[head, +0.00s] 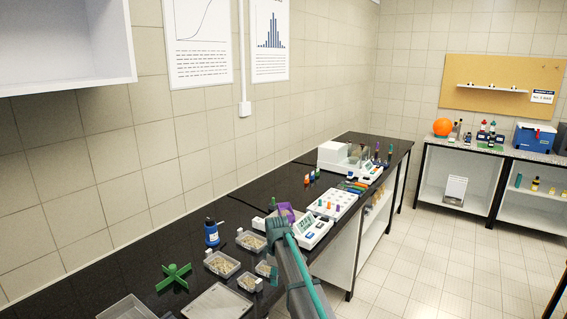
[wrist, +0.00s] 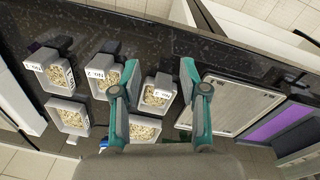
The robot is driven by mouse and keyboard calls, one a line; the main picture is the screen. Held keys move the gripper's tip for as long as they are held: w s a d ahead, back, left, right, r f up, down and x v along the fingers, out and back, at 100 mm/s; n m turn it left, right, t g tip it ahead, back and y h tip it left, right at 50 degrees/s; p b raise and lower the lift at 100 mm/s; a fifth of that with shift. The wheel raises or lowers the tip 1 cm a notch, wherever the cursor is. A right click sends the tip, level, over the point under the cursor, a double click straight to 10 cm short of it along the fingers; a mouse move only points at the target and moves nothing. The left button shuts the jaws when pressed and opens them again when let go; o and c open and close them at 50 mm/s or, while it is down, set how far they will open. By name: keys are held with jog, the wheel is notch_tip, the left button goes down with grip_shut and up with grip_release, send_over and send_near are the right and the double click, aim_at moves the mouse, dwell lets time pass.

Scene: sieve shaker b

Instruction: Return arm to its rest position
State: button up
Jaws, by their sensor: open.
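My arm reaches up from the bottom of the head view over the black bench (head: 110,262), its end (head: 279,228) near the small trays. The fingertips are hard to make out there. In the wrist view my gripper (wrist: 158,68) is open, its two teal and grey fingers apart with nothing held between them. A small labelled tray of pale granules (wrist: 158,91) shows between the fingers, below them. It cannot be told how high the gripper is above the bench.
Several granule trays (head: 222,264) lie beside the arm. A green cross-shaped piece (head: 174,277), a blue bottle (head: 211,234) and a flat grey plate (head: 218,303) are to the left. A device with a display (head: 313,232) and a white rack (head: 331,203) stand beyond. Open floor (head: 430,265) lies right.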

jog(key=s+d+f+m+g+b, duration=0.1)
jog(key=s+d+f+m, duration=0.25)
jog(key=s+f, duration=0.6)
jog(key=s+d+f+m+g+b, duration=0.1)
jog(key=s+d+f+m, duration=0.25)
jog(key=s+f, duration=0.55)
jog(key=s+d+f+m+g+b, duration=0.1)
jog(key=s+d+f+m+b, duration=0.15)
jog(key=s+d+f, duration=0.6)
jog(key=s+d+f+m+g+b, duration=0.1)
jog(key=s+f, duration=0.5)
jog(key=s, duration=0.5)
jog(key=s+d+f+m+g+b, duration=0.1)
jog(key=s+f, duration=0.5)
jog(key=s, duration=0.6)
jog(key=s+d+f+m+g+b, duration=0.2)
jog(key=s+f, duration=0.4)
jog(key=s, duration=0.6)
jog(key=shift+m+g, duration=0.3)
jog(key=shift+m, duration=0.15)
